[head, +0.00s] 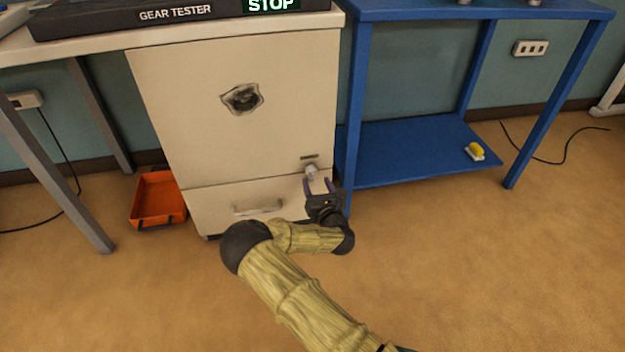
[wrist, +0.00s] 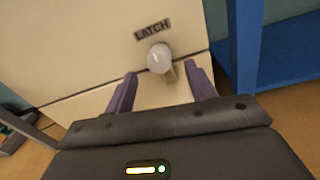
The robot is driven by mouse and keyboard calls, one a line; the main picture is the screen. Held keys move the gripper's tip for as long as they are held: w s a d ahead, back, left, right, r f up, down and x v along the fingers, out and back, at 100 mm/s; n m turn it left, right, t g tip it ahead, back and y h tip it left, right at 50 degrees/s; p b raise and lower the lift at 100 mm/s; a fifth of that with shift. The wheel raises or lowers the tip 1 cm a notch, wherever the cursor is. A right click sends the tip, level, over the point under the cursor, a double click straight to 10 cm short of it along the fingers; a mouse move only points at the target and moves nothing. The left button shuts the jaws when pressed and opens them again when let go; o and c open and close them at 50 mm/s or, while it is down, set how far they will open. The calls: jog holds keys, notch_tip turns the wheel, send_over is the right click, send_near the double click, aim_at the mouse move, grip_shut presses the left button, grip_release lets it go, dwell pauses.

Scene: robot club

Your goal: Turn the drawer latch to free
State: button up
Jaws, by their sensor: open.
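The latch knob (head: 311,171) is a small pale round knob on the lower right of a cream cabinet (head: 240,110), just above the drawer (head: 230,203) with its bar handle (head: 257,209). In the wrist view the knob (wrist: 159,58) sits below a dark plate reading LATCH (wrist: 153,29), and a small tan tab (wrist: 171,74) shows at its lower right. My gripper (head: 319,184) is open and empty in front of the knob. In the wrist view its two purple fingers (wrist: 162,85) point at the panel, with the knob just beyond and between their tips.
A blue table (head: 420,150) stands close at the right, its leg beside my gripper. An orange bin (head: 158,198) is on the floor at the left. A gear tester (head: 175,14) sits on top. A yellow-topped brush (head: 475,151) lies on the blue shelf. The front floor is clear.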

aim_at(313, 175)
jog(key=b+x, duration=0.2)
jog(key=x, duration=0.2)
jog(key=shift+w+f, duration=0.15)
jog(key=shift+w+a, duration=0.2)
jog(key=shift+w, duration=0.35)
jog(key=c, duration=1)
